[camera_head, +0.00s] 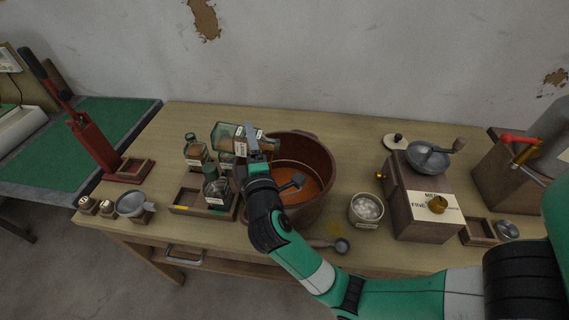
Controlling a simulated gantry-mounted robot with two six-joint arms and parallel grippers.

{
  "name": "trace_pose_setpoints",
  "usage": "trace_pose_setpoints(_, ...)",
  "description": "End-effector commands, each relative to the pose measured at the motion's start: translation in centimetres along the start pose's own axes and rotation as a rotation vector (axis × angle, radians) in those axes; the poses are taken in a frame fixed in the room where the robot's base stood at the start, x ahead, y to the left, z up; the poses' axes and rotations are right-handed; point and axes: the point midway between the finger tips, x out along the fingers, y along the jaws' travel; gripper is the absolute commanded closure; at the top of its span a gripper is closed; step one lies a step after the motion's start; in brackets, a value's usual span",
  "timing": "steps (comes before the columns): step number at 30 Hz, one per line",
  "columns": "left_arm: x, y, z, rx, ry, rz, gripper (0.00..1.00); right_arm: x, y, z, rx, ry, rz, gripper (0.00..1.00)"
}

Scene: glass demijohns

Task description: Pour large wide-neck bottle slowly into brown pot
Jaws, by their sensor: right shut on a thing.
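The brown pot (322,165) stands in the middle of the table, its inside orange-brown at the bottom. A large glass bottle with a pale label (226,133) is tipped nearly onto its side at the pot's left rim. Its right end reaches toward the pot's opening. My right gripper (252,142) is shut on this bottle and hides part of it. I cannot make out a stream of liquid. My right arm crosses in front of the pot. My left gripper is not in view.
Smaller bottles (195,152) stand left of the pot, some in a wooden tray (184,203). A white-filled jar (366,211) and a grinder (419,205) stand to the right. A small scoop or spoon (342,245) lies in front. The table behind the pot is mostly clear.

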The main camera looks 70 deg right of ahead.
Motion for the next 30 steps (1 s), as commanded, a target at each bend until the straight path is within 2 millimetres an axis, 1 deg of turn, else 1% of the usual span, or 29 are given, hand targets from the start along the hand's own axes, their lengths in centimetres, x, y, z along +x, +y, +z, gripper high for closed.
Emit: trace_pose_setpoints(30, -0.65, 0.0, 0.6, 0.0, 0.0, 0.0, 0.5, -0.03, 0.24, 0.08, 0.043, 0.0, 0.019, 1.0)
